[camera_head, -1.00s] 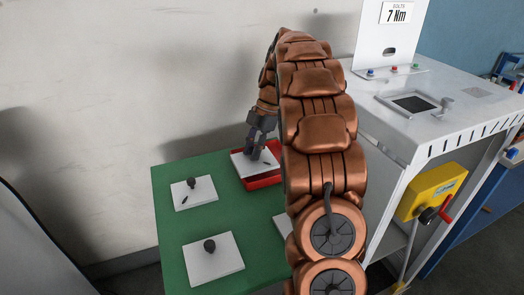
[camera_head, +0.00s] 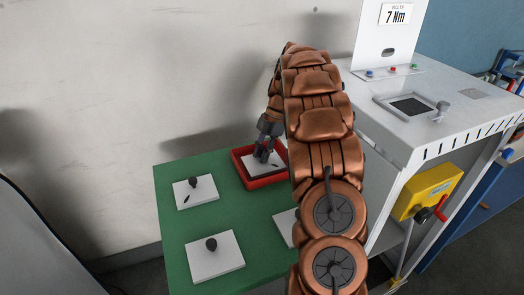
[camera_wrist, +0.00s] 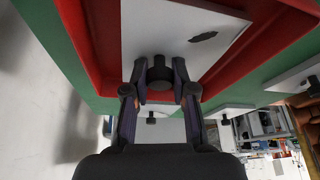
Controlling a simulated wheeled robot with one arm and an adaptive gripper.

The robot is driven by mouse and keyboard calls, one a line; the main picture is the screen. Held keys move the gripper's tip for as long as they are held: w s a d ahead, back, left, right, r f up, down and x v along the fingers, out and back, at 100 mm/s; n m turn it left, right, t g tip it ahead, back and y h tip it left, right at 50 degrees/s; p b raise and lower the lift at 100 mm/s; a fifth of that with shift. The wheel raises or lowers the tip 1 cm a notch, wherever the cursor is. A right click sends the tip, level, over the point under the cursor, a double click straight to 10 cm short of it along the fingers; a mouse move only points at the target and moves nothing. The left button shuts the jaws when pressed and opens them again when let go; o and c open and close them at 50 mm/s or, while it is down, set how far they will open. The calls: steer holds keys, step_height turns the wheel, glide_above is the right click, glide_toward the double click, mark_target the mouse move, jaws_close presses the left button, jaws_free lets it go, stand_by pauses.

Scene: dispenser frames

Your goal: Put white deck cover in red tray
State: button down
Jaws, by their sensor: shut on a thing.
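The white deck cover (camera_head: 263,168) is a flat white plate with a black knob and a dark mark on it. It lies low inside the red tray (camera_head: 268,182), within its walls, at the back right of the green table. My gripper (camera_head: 263,157) is above it, shut on its knob. In the wrist view the fingers (camera_wrist: 160,88) close around the black knob (camera_wrist: 160,71), and the white plate (camera_wrist: 180,30) shows within the red rim (camera_wrist: 82,45). Whether the plate rests fully on the tray floor cannot be told. My arm hides the tray's right side.
On the green table (camera_head: 175,228) lie other white covers with black knobs: one at the back left (camera_head: 204,196), one at the front left (camera_head: 225,263), and one partly behind my arm (camera_head: 284,226). A white cabinet (camera_head: 445,122) with a yellow box (camera_head: 431,192) stands at right.

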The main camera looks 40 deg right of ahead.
steer(key=shift+f+b, duration=0.25)
steer(key=shift+b, duration=0.05)
steer(key=c, duration=0.9)
jaws_free()
steer(key=shift+c, duration=0.2)
steer(key=shift+r, duration=0.15)
steer(key=shift+r+p, duration=0.2)
steer(key=shift+p, duration=0.2)
steer(key=shift+w+d+r+b, duration=0.1)
steer(key=shift+d+r+b, duration=0.1)
steer(key=shift+b, duration=0.15)
steer(key=shift+b+v, duration=0.8)
steer(key=shift+v, duration=2.4)
steer(key=shift+r, duration=0.15)
